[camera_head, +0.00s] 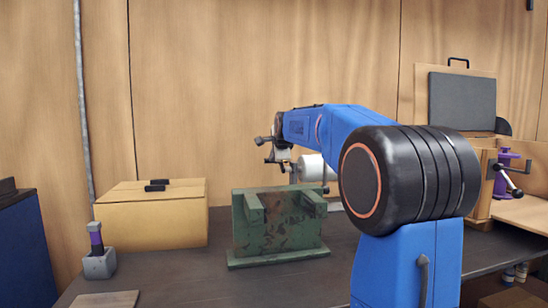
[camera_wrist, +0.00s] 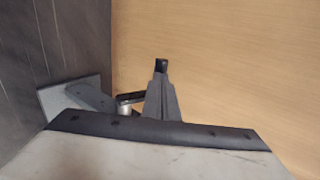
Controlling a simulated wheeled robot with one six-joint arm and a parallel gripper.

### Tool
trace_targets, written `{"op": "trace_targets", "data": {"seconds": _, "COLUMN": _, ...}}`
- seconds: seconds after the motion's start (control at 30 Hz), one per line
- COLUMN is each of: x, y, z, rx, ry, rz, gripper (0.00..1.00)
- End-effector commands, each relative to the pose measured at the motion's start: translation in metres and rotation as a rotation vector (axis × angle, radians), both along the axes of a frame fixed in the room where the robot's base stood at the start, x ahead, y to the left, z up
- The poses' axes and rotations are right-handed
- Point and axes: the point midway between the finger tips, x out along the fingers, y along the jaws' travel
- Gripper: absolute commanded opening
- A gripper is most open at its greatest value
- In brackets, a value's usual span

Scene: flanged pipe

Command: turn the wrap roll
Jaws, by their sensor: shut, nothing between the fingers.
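The wrap roll (camera_head: 311,168) is a white cylinder lying sideways behind the green block, in the head view. My arm hides its right part. A thin upright (camera_head: 293,174) shows at its left end. My gripper (camera_wrist: 161,66) is shut and empty in the wrist view, its narrow fingers against the wooden wall behind. In the head view, the wrist end of my arm is left of the roll and a little above it. A grey base plate with a post (camera_wrist: 82,97) and a short pale cylinder show left of my fingers in the wrist view. Contact cannot be told.
A green V-shaped block (camera_head: 277,240) stands on the dark table (camera_head: 200,285) in front of the roll. A yellow box (camera_head: 150,222) and a small grey holder (camera_head: 99,264) are left. A wooden stand with a purple part (camera_head: 502,172) is right. The front table middle is clear.

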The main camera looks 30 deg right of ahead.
Motion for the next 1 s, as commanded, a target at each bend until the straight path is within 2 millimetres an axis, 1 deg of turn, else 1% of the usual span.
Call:
{"op": "trace_targets", "data": {"seconds": 0.27, "x": 0.0, "y": 0.0, "z": 0.0, "rx": 0.001, "ry": 0.003, "rz": 0.0, "gripper": 0.0}}
{"op": "trace_targets", "data": {"seconds": 0.67, "x": 0.003, "y": -0.001, "z": -0.001, "rx": 0.02, "ry": 0.068, "rz": 0.0, "gripper": 0.0}}
{"op": "trace_targets", "data": {"seconds": 0.87, "x": 0.007, "y": -0.002, "z": -0.002, "rx": 0.033, "ry": 0.118, "rz": 0.001, "gripper": 0.0}}
{"op": "trace_targets", "data": {"seconds": 1.0, "x": 0.011, "y": -0.003, "z": -0.004, "rx": 0.053, "ry": 0.188, "rz": 0.001, "gripper": 0.0}}
